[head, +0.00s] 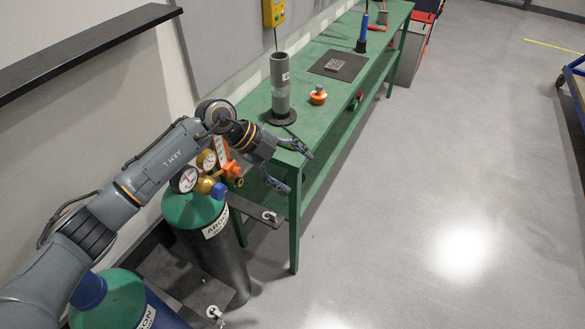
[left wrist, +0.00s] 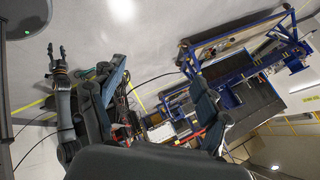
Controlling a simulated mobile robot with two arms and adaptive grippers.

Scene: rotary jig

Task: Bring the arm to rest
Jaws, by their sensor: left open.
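My left arm (head: 160,163) reaches in from the left in the head view. Its gripper (head: 293,169) is open and empty, fingers spread just off the near end of the green bench. The gripper is in front of a gas cylinder's gauges and valve, apart in the picture; true clearance cannot be told. In the left wrist view the two dark fingers (left wrist: 160,105) stand wide apart with nothing held between them. A dark jointed arm with pronged fingers (left wrist: 58,68) shows at the left of that view; I cannot tell for sure whether it is my right one.
The green bench (head: 318,108) carries a grey tube (head: 280,85), an orange-based part (head: 318,96) and a dark mat (head: 352,65). Green-topped gas cylinders (head: 205,225) stand below my arm. A blue frame (left wrist: 230,68) shows in the left wrist view.

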